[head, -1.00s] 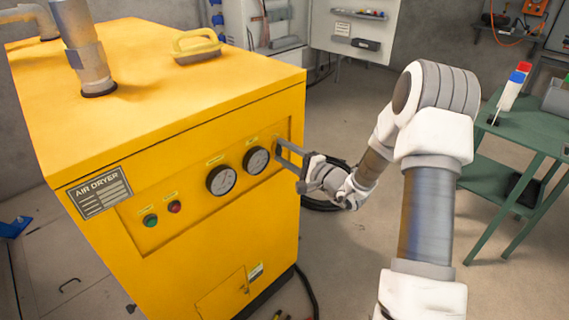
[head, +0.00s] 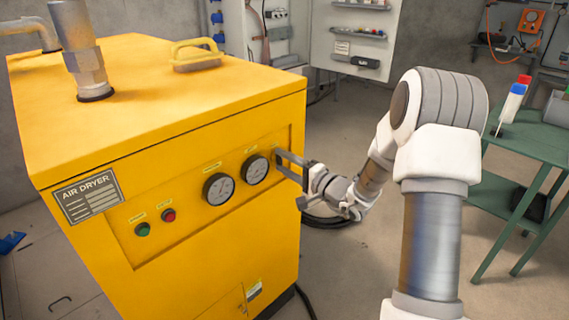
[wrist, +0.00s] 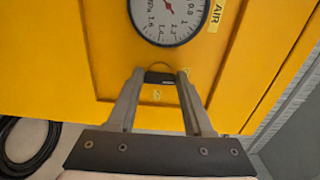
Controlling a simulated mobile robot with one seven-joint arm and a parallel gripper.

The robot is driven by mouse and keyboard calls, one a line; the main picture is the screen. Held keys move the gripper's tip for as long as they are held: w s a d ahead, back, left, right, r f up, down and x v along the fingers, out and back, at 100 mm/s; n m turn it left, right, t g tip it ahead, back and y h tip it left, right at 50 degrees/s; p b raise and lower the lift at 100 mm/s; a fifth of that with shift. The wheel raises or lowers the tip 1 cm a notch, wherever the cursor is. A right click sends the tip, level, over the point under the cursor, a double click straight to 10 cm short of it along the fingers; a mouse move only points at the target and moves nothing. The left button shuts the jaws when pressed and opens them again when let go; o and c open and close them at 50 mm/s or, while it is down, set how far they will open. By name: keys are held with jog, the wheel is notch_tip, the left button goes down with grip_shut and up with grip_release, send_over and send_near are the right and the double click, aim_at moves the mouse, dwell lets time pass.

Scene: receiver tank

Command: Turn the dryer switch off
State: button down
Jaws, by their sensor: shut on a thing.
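The yellow air dryer (head: 215,245) fills the left of the head view, with its front panel facing me. The dryer switch (wrist: 160,77) is a small dark knob on that panel, below a gauge in the wrist view. My gripper (wrist: 160,74) has one finger on each side of the knob and is shut on it. In the head view my gripper (head: 281,164) reaches the panel's right end, and its fingers hide the switch there. I cannot tell the switch's set position.
Two round gauges (head: 219,188), a green button (head: 143,229) and a red button (head: 168,215) sit left of my gripper on the panel. A green table (head: 533,140) stands at right. A black hose (wrist: 30,150) lies on the floor.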

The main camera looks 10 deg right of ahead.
jog(key=c, duration=0.6)
grip_release()
jog(key=p+v, duration=0.2)
jog(key=v, duration=1.5)
jog(key=shift+s+d, duration=0.15)
jog(key=shift+s, duration=0.05)
